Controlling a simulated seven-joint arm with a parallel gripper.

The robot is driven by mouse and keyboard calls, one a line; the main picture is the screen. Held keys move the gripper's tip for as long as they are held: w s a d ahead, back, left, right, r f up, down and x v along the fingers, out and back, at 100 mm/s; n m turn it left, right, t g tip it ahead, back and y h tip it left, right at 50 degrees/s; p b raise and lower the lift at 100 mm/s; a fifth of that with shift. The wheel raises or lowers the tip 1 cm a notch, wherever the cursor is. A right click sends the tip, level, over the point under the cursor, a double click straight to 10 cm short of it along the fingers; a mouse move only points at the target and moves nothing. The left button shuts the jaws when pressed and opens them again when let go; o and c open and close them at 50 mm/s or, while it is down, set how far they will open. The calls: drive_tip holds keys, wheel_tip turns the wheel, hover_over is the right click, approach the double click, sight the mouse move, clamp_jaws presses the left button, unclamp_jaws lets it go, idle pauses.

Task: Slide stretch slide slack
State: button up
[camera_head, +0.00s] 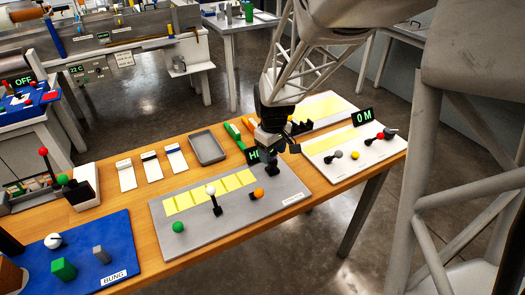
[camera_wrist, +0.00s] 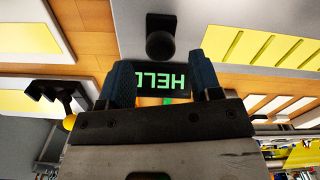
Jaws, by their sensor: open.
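A grey panel (camera_head: 235,215) lies on the wooden table, with a row of yellow strips, a green knob (camera_head: 178,227), a white-topped lever (camera_head: 211,191), an orange knob (camera_head: 258,194) and a dark knob (camera_head: 272,169). The white-topped lever stands upright. My gripper (camera_head: 277,146) is above the panel's right end, close to the dark knob. In the wrist view, its two fingers (camera_wrist: 160,62) are apart with nothing held. A dark round knob (camera_wrist: 160,45) shows just beyond them. I cannot tell which control the task names.
To the right, a white panel (camera_head: 350,145) carries an 0 M display (camera_head: 363,117), dark knobs and a yellow knob. A grey tray (camera_head: 208,147) and several white switch plates (camera_head: 150,166) lie behind. A blue BUNG board (camera_head: 85,255) sits front left. Bare wood separates them.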

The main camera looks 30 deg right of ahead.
drive_tip(key=shift+r, duration=1.3)
drive_tip(key=shift+s+a+r, duration=0.1)
drive_tip(key=shift+a+r, duration=0.15)
drive_tip(key=shift+r, duration=0.1)
drive_tip(key=s+a+r+m+t, duration=0.1)
drive_tip(key=s+a+r, duration=0.5)
drive_tip(key=s, duration=0.3)
drive_tip(key=s+a+r+m+t, duration=0.1)
drive_tip(key=s+a+r+m, duration=0.1)
drive_tip(key=s+a+r, duration=0.4)
drive_tip(key=s+a, duration=0.3)
drive_tip(key=shift+s+r+t, duration=0.3)
drive_tip(key=shift+s+r, duration=0.05)
